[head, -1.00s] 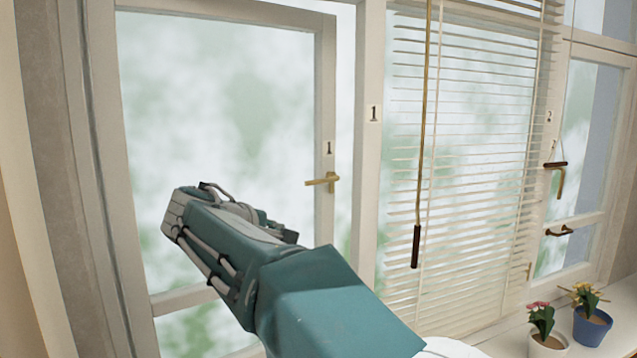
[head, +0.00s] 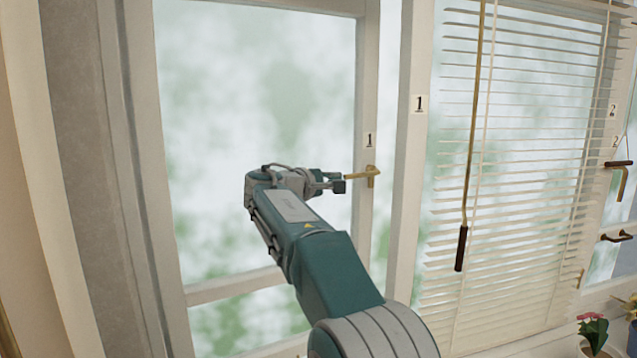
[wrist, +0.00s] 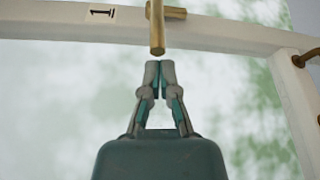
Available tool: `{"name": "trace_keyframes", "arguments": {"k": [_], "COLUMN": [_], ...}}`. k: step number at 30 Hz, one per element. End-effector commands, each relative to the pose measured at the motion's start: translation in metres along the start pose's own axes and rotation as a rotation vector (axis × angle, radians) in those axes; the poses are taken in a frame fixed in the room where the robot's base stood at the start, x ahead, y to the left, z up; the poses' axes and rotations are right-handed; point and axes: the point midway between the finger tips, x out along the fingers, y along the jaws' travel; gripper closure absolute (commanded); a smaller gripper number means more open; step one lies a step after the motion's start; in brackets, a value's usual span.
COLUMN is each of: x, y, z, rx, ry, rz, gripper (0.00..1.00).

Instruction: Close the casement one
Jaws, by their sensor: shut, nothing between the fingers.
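Casement one (head: 366,235) is a cream-framed glass sash marked "1" in the head view. A bright gap shows between its right stile and the fixed post (head: 411,150), also marked "1", so it stands ajar. Its brass lever handle (head: 368,174) points left, level; in the wrist view the lever (wrist: 157,30) points toward my fingers. My gripper (head: 341,182) is shut and empty, with its fingertips at the lever's free end. In the wrist view, the fingertips (wrist: 159,68) are just short of the lever tip; touching cannot be told.
A blind (head: 520,150) hangs right of the post, with a brass-coloured wand (head: 468,150) in front. A second window with dark handles (head: 617,237) is at far right. A flower pot (head: 598,335) stands on the sill at lower right. A wall (head: 70,150) borders the left.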

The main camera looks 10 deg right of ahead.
Motion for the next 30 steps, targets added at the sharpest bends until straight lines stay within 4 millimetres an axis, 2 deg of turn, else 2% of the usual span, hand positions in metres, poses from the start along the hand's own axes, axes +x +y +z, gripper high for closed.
{"name": "trace_keyframes", "arguments": {"k": [6,17,20,30], "x": [0.013,0.012,0.007,-0.039], "y": [0.0,0.0,-0.002,-0.016], "z": [-0.001,0.001,0.01,0.069], "rx": [-0.001,-0.001,0.001,0.014], "ry": [0.001,-0.004,-0.029,-0.216], "rz": [0.001,-0.001,-0.007,-0.041], "gripper": [1.0,1.0,1.0,1.0]}}
